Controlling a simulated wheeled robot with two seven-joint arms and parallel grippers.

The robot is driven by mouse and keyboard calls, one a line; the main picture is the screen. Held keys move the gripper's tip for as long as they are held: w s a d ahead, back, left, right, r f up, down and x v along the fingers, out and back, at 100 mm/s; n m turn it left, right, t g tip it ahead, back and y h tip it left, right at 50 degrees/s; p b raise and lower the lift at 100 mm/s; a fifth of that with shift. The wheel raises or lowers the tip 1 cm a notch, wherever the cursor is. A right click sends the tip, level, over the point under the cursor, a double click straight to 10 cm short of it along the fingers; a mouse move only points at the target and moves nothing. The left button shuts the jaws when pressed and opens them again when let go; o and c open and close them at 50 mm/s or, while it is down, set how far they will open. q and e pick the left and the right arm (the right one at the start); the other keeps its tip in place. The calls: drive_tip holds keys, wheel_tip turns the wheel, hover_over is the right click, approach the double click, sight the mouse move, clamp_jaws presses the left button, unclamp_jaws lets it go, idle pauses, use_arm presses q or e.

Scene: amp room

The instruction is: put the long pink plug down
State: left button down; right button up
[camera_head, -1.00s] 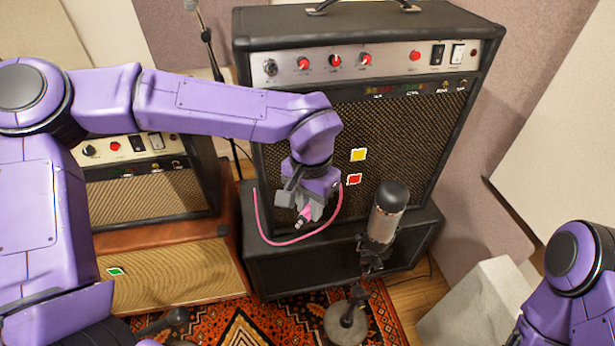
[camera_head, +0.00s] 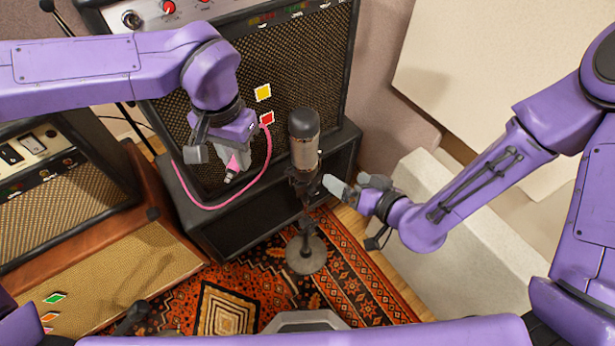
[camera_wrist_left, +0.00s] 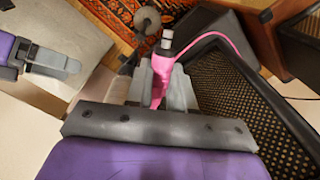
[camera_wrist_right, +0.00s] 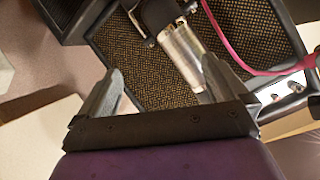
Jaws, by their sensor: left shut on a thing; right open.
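The long pink plug (camera_head: 234,166) is in my left gripper (camera_head: 226,160), in front of the large amp's grille in the head view. In the left wrist view the plug (camera_wrist_left: 163,68) sits between the two fingers, its metal tip pointing away from the wrist. Its pink cable (camera_head: 208,207) hangs in a loop around the gripper; in the right wrist view the cable (camera_wrist_right: 232,47) crosses the upper right. My right gripper (camera_head: 358,187) is open and empty, just right of the microphone. In the right wrist view its fingers (camera_wrist_right: 160,85) stand wide apart.
A microphone (camera_head: 304,148) on a round-based stand (camera_head: 306,254) stands between my grippers. Behind are the large amp (camera_head: 325,70) and its open-fronted base (camera_head: 341,160). A smaller amp (camera_head: 60,200) is at left. A pale block (camera_head: 440,215) stands at right.

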drive_tip(key=s+a+r+n+g+y, duration=0.55)
drive_tip(key=a+r+n+y, duration=0.55)
drive_tip(key=n, duration=0.4)
drive_tip(key=w+a+t+h, duration=0.1)
drive_tip(key=w+a, duration=0.2)
drive_tip(key=a, duration=0.7)
drive_tip(key=shift+w+r, duration=0.25)
drive_tip(key=shift+w, duration=0.05)
drive_tip(key=shift+a, duration=0.1)
drive_tip(key=shift+c, duration=0.3)
drive_tip(key=c, duration=0.7)
use_arm(q)
drive_tip(key=c, duration=0.9)
unclamp_jaws()
drive_tip(key=shift+r, duration=0.1)
